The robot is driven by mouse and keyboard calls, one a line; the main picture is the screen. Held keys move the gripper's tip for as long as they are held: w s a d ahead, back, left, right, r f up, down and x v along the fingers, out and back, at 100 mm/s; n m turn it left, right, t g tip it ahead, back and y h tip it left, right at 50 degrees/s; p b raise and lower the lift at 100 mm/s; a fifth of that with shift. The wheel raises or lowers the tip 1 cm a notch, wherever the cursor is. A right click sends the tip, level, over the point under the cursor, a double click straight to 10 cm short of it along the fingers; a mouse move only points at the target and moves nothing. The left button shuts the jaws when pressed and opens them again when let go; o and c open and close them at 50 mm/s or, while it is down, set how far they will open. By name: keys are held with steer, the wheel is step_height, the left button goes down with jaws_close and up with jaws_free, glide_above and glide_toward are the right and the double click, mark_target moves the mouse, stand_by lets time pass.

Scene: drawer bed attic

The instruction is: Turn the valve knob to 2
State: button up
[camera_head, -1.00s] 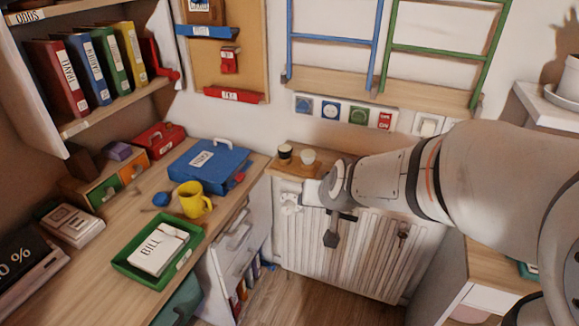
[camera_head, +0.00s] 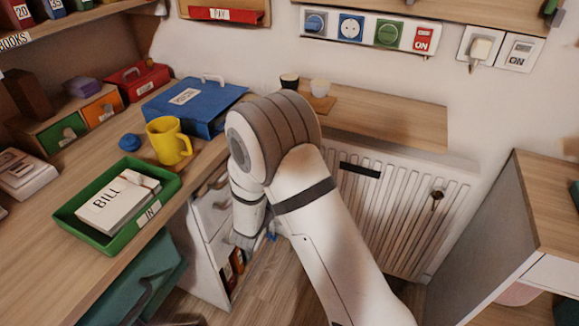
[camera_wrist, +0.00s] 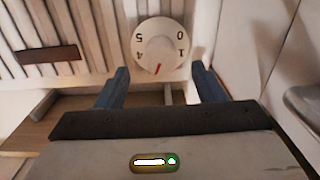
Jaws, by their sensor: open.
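The valve knob (camera_wrist: 158,38) is a round white dial in the wrist view. The digits 4, 5, 0 and 1 show around its face, upside down in the picture. A red mark sits at its lower edge, between the 4 and the 1; no digit is readable beside it. My gripper (camera_wrist: 160,68) is open, with its two blue fingers apart below the knob in the picture. The knob lies between their lines, and neither finger appears to touch it.
The white radiator (camera_head: 390,220) stands under a wooden shelf (camera_head: 390,126) holding two small cups. The desk at left bears a yellow mug (camera_head: 168,142), a blue binder (camera_head: 195,106) and a green tray (camera_head: 145,222). A cabinet (camera_head: 480,235) stands at right; some floor is open between.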

steer(key=b+x, duration=0.1)
steer(key=x, duration=0.5)
steer(key=shift+w+d+r, duration=0.1)
steer(key=shift+w+d, duration=0.05)
steer(key=shift+w, duration=0.15)
steer(key=shift+c, duration=0.5)
steer(key=c, duration=0.9)
steer(key=shift+o, duration=0.2)
steer(key=shift+r+n, duration=0.1)
steer(key=shift+n, duration=0.3)
steer(key=n+p, duration=0.3)
steer(key=shift+r+n+p, duration=0.1)
steer(key=shift+n+p, duration=0.2)
steer(key=n+p, duration=0.3)
steer(key=n, duration=0.1)
steer(key=shift+n, duration=0.4)
